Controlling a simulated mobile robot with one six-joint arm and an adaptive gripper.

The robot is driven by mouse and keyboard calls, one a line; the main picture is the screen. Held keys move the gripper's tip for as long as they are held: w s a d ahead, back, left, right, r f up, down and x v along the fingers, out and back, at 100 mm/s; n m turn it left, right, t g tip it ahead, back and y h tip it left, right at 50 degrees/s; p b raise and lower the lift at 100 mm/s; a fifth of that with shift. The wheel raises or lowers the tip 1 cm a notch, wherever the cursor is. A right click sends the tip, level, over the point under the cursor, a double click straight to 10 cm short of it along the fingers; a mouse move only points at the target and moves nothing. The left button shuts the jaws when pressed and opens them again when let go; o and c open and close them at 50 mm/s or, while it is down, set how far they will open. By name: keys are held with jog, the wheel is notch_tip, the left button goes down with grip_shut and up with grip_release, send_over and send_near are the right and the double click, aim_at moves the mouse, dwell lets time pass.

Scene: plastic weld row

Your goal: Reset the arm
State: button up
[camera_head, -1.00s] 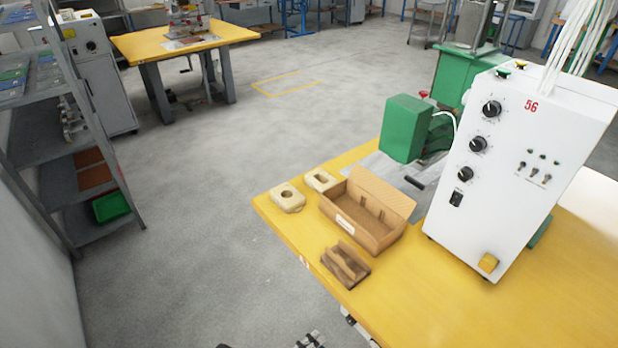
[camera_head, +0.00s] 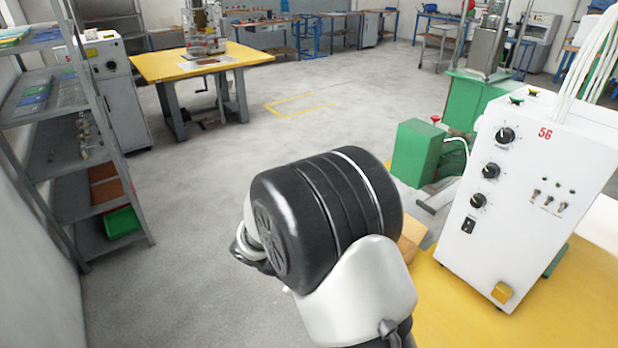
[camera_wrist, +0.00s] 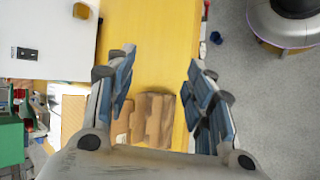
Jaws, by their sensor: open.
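My gripper (camera_wrist: 161,65) shows in the wrist view with its two blue-padded fingers spread wide apart and nothing between them. It hangs over the yellow table (camera_wrist: 150,60), above a brown wooden holder (camera_wrist: 153,118) that lies low between the fingers. The holder is not touched, as far as I can tell. In the head view my raised arm fills the middle, and the gripper's fingers cannot be made out there.
A white control box marked 56 (camera_head: 530,185) stands on the yellow table (camera_head: 450,310), with a green machine (camera_head: 415,152) behind it. A tan box (camera_head: 412,238) is mostly hidden by my arm. A grey shelf (camera_head: 75,140) stands left; the floor between is clear.

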jog(key=s+d+r+m+t+y, duration=0.1)
jog(key=s+d+r+t+y, duration=0.2)
jog(key=s+r, duration=0.5)
jog(key=s+d+r+m+t+y, duration=0.2)
jog(key=s+r+y, duration=0.4)
jog(key=s+r, duration=0.3)
jog(key=shift+d+r+m+t+y, duration=0.3)
jog(key=shift+d+r+t, duration=0.2)
jog(key=shift+t, duration=0.1)
dwell(0.4)
dwell(2.8)
